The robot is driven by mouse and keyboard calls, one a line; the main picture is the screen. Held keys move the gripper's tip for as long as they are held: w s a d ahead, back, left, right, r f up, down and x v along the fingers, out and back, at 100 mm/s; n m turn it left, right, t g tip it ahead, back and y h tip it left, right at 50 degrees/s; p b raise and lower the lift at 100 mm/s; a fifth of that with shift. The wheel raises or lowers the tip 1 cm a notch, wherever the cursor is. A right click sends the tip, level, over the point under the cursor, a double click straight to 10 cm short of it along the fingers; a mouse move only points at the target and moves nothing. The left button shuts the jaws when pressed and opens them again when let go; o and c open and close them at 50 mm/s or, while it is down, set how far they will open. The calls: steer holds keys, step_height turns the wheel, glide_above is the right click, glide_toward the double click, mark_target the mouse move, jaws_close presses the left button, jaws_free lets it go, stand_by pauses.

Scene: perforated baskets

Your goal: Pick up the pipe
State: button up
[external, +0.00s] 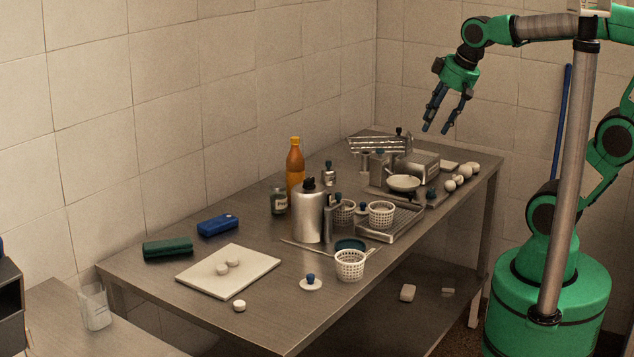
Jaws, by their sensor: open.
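My gripper (437,129) hangs in the air above the far right end of the metal table (270,325). Its two dark fingers point down, apart, with nothing between them. I cannot tell for sure which thing is the pipe. A long, shiny, ribbed metal piece (376,144) lies level at the table's far end, left of and below my gripper and apart from it. A thin rod (299,245) lies near the middle of the table, partly hidden by a metal canister (308,212).
White perforated baskets (349,266) stand around the table's middle, near a metal tray (402,225). An orange bottle (295,165) stands behind the canister. A pan (403,184) and several pale round things (472,168) crowd the far end. A white board (215,283) lies at the near left.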

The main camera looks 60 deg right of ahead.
steer(key=w+d+r+m+g+p, duration=0.1)
steer(key=w+d+r+p, duration=0.15)
steer(key=w, duration=0.55)
steer(key=w+d+r+m+p, duration=0.1)
steer(key=w+d+r+p, duration=0.2)
steer(key=w, duration=0.4)
steer(key=m+g+p, duration=0.4)
steer(key=m+p, duration=0.1)
steer(key=p, duration=0.9)
glide_above(366, 153)
step_height(366, 153, down, 24)
steer(key=shift+d+f, duration=0.1)
steer(key=shift+f, duration=0.1)
steer(key=shift+f, duration=4.2)
